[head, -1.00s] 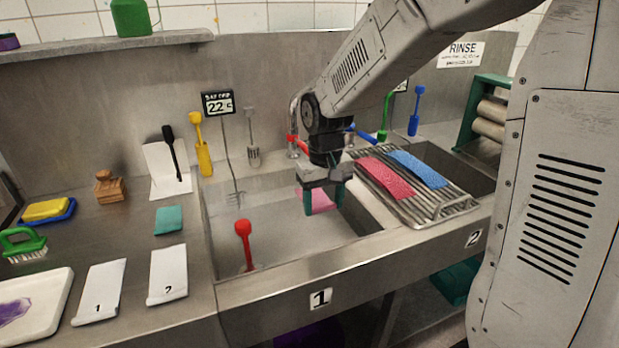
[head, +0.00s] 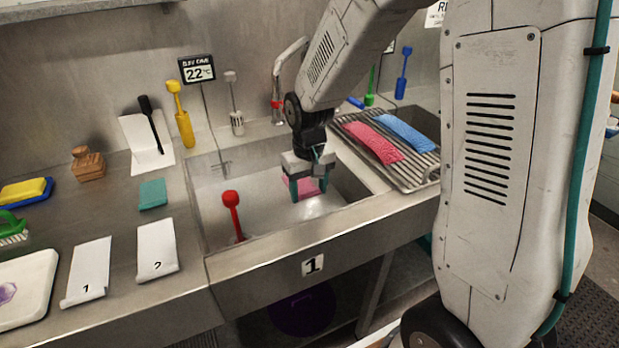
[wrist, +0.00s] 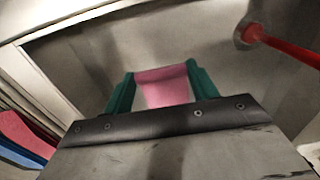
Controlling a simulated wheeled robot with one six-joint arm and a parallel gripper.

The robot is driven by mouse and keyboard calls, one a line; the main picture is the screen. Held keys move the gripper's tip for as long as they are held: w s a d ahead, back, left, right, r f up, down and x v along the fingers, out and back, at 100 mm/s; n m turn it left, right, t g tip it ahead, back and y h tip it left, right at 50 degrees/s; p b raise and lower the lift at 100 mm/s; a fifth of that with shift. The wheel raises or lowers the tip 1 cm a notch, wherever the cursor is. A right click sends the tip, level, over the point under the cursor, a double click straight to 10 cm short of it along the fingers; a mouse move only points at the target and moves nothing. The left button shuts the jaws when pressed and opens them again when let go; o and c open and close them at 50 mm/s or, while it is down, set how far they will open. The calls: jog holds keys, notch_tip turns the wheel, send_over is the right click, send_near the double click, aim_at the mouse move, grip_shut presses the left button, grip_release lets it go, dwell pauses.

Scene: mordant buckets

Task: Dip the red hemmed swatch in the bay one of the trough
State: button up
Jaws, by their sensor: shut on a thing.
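My gripper (head: 309,187) is shut on a pinkish-red swatch (head: 299,190), with its green fingers pointing down. The swatch also shows between the fingers in the wrist view (wrist: 164,88); I cannot make out its hem. Gripper and swatch are within the opening of bay one of the trough (head: 260,245), the left basin, above the "1" label (head: 313,265). They are toward the right side of the basin. I cannot tell whether the swatch touches the pale liquid (head: 265,205).
A red-handled tool (head: 232,205) stands in the basin at left. A drain rack (head: 425,170) at right holds a red swatch (head: 374,143) and a blue swatch (head: 407,132). A faucet (head: 277,95), a "22°C" display (head: 197,70) and a yellow-handled tool (head: 181,118) stand behind.

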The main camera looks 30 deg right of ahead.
jog(key=shift+f, duration=3.7)
jog(key=shift+r, duration=5.25)
